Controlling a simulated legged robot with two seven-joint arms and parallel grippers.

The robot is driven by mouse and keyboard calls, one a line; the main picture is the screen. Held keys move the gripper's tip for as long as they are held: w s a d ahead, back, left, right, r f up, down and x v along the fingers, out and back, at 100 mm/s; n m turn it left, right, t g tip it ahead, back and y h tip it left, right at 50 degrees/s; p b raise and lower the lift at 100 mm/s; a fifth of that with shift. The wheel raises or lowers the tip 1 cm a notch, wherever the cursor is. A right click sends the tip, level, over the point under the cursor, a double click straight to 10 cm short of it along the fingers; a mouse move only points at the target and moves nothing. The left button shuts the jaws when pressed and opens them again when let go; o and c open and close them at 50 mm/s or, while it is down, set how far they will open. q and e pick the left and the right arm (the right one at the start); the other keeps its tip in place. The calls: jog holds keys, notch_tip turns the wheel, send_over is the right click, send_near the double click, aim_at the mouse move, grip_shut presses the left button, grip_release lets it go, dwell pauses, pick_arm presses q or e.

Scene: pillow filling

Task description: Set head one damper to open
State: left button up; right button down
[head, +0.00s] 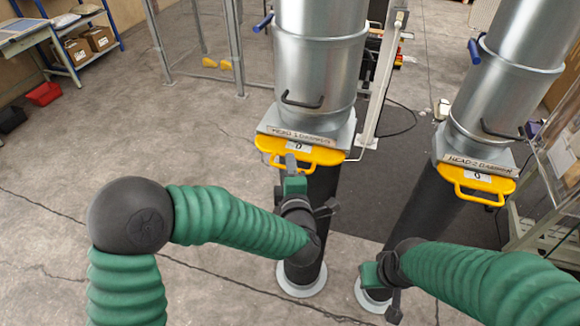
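The head one damper is a yellow slide plate with a looped handle (272,151), set under a metal collar labelled "HEAD-1 DAMPER" on the left silver duct (318,70). A small white tag marked 0 sits on the plate. My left gripper (291,166) is just in front of and below this handle, its dark tip overlapping the handle in the view. I cannot tell whether it touches the handle or how its fingers stand. My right gripper (394,304) is low, in front of the right duct's black lower pipe; its finger opening is unclear.
The head two damper (476,181), also yellow with a 0 tag, is on the right duct (505,85). Black pipes run down to pale floor rings (302,290). A clear-panelled frame (553,185) stands at the right edge.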

pick_arm(q)
jog(key=shift+w, duration=0.1)
jog(key=shift+w+f, duration=0.1)
jog(key=shift+f, duration=0.05)
jog(key=c, duration=0.5)
grip_shut()
dwell(0.6)
